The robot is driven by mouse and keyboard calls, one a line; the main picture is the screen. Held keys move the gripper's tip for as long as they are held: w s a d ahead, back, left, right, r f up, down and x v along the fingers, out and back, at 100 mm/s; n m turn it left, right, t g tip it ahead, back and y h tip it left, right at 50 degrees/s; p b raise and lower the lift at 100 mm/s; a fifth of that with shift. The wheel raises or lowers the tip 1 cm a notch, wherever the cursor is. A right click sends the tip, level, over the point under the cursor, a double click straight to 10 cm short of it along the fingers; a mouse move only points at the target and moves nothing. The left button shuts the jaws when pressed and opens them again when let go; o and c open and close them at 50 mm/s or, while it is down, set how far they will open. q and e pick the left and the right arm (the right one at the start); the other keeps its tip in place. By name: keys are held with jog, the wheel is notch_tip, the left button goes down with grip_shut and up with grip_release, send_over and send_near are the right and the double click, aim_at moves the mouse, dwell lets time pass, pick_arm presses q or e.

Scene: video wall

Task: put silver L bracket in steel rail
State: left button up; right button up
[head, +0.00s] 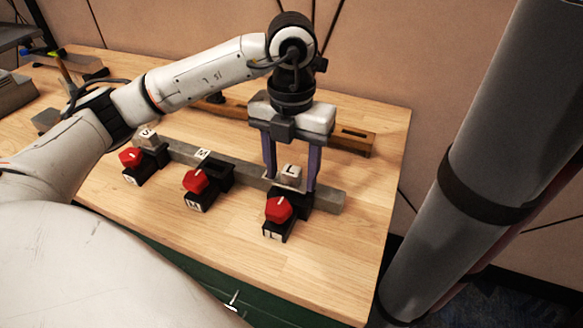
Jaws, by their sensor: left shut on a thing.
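The steel rail (333,201) is a grey bar that runs across the table from the upper left to the lower right. My left gripper (290,184) points down over its right part. Its two purple fingers are closed on the sides of the silver L bracket (290,172), a small light piece marked "L". The bracket is at the rail, just behind the black clamp (277,225) with the right red knob. Whether the bracket rests fully in the rail, I cannot tell. My right gripper is not in view.
A wooden bar (355,138) lies behind the gripper. The table's right side is clear.

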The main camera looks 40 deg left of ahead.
pick_arm(q)
jog(key=shift+f, duration=0.25)
dwell(0.4)
jog(key=shift+f+b, duration=0.65)
jog(key=o, duration=1.8)
jog(key=shift+r, duration=0.1)
jog(key=shift+r+p, duration=2.6)
jog(key=shift+r, duration=0.9)
jog(key=shift+s+f, duration=0.1)
jog(key=shift+f, duration=0.05)
